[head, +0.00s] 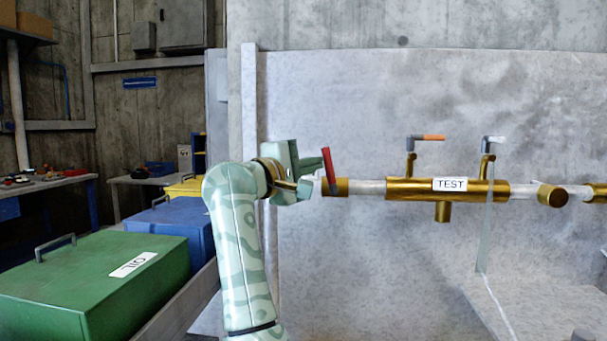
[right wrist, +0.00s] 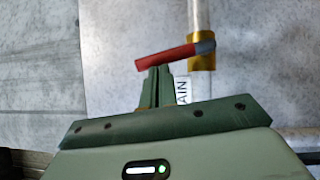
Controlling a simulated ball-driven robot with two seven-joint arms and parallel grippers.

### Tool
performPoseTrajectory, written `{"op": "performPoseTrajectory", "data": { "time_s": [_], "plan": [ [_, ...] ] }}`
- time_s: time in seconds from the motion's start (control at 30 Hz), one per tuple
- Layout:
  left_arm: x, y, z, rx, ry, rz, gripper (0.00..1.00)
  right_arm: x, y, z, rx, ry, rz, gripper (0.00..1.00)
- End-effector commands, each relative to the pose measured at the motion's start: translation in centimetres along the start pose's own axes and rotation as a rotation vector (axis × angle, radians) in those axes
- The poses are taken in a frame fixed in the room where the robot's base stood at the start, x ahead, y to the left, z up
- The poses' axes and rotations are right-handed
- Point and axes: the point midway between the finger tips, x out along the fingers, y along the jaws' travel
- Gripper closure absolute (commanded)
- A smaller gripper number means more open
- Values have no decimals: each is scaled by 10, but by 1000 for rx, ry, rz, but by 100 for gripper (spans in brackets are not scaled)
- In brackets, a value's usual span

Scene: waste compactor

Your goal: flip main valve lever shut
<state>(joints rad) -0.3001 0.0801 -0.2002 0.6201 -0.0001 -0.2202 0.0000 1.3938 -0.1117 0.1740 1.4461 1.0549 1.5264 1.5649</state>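The main valve lever (head: 328,171) has a red handle and stands nearly upright, slightly tilted, at the left end of the brass pipe in the head view. In the right wrist view the red lever (right wrist: 168,57) runs sideways from a grey pivot on the brass fitting (right wrist: 202,58). My right gripper (head: 318,168) is just left of the lever. In the right wrist view its fingers (right wrist: 157,72) are together, with nothing between them, and their tips lie just below the handle. I cannot tell whether they touch it. A partly hidden label (right wrist: 183,90) reads "AIN". My left gripper is out of view.
The brass pipe (head: 405,189) with a TEST label (head: 450,184) runs right along the grey wall panel. Green (head: 85,290) and blue (head: 172,230) bins stand at the left.

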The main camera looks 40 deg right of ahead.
Motion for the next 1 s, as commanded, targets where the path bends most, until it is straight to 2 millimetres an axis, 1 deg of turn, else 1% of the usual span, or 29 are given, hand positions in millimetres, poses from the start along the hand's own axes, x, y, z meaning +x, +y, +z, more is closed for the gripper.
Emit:
{"op": "performPoseTrajectory", "data": {
  "time_s": [0.2,0.4,1.0],
  "plan": [
    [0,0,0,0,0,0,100,5,3,7,96,-1,-66,100],
    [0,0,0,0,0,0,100,7,4,10,143,-1,-97,100],
    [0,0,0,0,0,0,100,8,4,11,157,-1,-107,100]
  ]
}}
